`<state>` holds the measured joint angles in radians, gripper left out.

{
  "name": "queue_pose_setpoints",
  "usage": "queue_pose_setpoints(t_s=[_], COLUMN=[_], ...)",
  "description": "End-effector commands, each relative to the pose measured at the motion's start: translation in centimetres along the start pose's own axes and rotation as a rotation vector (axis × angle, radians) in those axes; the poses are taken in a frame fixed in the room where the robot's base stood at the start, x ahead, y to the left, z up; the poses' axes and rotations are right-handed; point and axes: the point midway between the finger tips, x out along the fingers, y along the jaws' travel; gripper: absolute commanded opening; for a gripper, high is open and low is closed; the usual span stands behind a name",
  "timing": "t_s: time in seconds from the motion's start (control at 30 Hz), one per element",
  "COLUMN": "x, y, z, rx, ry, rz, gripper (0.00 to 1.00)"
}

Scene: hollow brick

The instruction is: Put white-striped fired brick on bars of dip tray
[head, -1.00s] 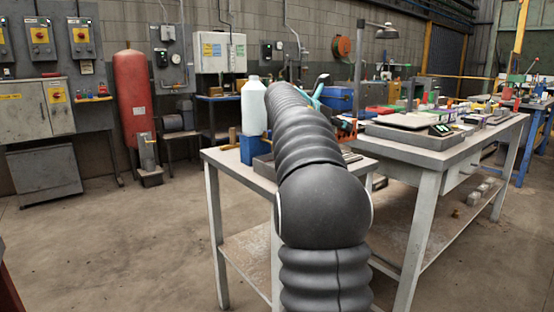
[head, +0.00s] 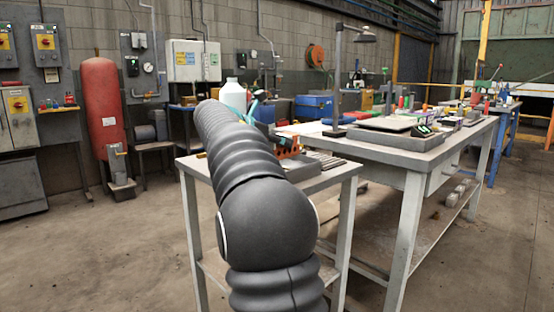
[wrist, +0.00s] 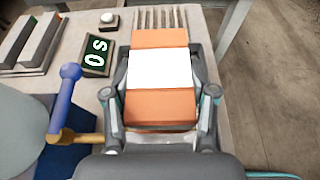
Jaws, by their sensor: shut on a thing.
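The white-striped fired brick (wrist: 161,103) is orange with a broad white band, and shows in the wrist view. My gripper (wrist: 160,95) is shut on it, one finger along each long side. Just beyond the brick's far end are the parallel pale bars (wrist: 172,18) of what looks like the dip tray. The brick hides part of what lies under it, and I cannot tell its height above the bench.
A timer (wrist: 97,52) and a white button (wrist: 107,20) sit left of the brick, with grey blocks (wrist: 42,42) farther left. A blue-knobbed tool (wrist: 68,88) stands close to the left finger. A white bottle (head: 233,94) is behind my arm. Open floor lies right of the bench.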

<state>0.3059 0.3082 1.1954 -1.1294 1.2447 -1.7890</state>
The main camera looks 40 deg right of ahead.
Motion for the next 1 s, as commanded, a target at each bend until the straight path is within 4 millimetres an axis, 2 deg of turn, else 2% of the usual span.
queue_pose_setpoints(t_s=[0.17, 0.4, 0.83, 0.87, 0.93, 1.0], x=[0.1, 1.3, 1.5, 1.5, 1.5, 1.5], y=[0.1, 0.1, 0.1, 0.1, 0.1, 0.1], z=[-0.9, -3.8, -4.2, -4.2, -4.2, -4.2], rx=[-0.001, 0.0, 0.0, 0.0, 0.0, 0.0], ry=[-0.001, 0.0, -0.001, 0.0, 0.0, 0.001], rz=[0.0, 0.001, 0.0, 0.0, 0.0, 0.0], gripper=[0.08, 0.08, 0.08, 0.64, 0.82, 0.82])
